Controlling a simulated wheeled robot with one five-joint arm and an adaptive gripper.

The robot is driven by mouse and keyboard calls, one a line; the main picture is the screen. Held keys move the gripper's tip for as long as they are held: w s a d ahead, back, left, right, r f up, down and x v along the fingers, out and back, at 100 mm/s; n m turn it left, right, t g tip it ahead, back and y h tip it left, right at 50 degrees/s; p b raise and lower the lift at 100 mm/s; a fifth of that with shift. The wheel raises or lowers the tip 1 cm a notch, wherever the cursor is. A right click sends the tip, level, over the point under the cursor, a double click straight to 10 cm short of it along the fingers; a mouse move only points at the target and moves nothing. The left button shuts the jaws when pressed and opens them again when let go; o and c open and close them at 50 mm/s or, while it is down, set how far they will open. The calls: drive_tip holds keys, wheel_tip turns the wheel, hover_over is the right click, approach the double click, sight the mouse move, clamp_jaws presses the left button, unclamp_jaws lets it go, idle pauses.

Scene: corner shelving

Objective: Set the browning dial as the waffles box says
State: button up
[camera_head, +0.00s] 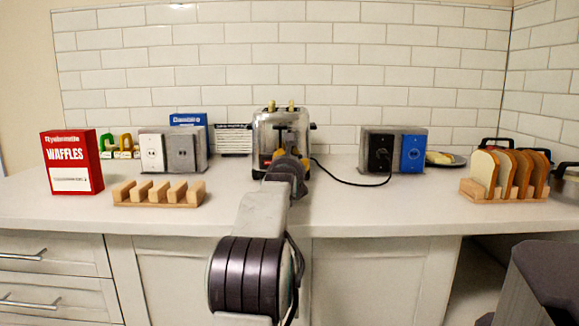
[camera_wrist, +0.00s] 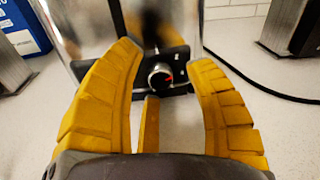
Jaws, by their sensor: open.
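The chrome toaster (camera_head: 268,130) stands on the counter at the middle, partly hidden behind my arm. In the head view my gripper (camera_head: 283,150) is in front of the toaster. The red waffles box (camera_head: 72,162) stands at the far left; the small print on its white label is unreadable.
A wooden rack (camera_head: 158,203) is at the front left, with outlet boxes (camera_head: 186,148) behind it. Black and blue outlets (camera_head: 410,152) stand at right; a black cord (camera_head: 345,181) runs there from the toaster. A bread rack (camera_head: 503,195) is far right.

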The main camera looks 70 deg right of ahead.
drive_tip(key=shift+a, duration=0.15)
drive_tip(key=shift+v, duration=5.9)
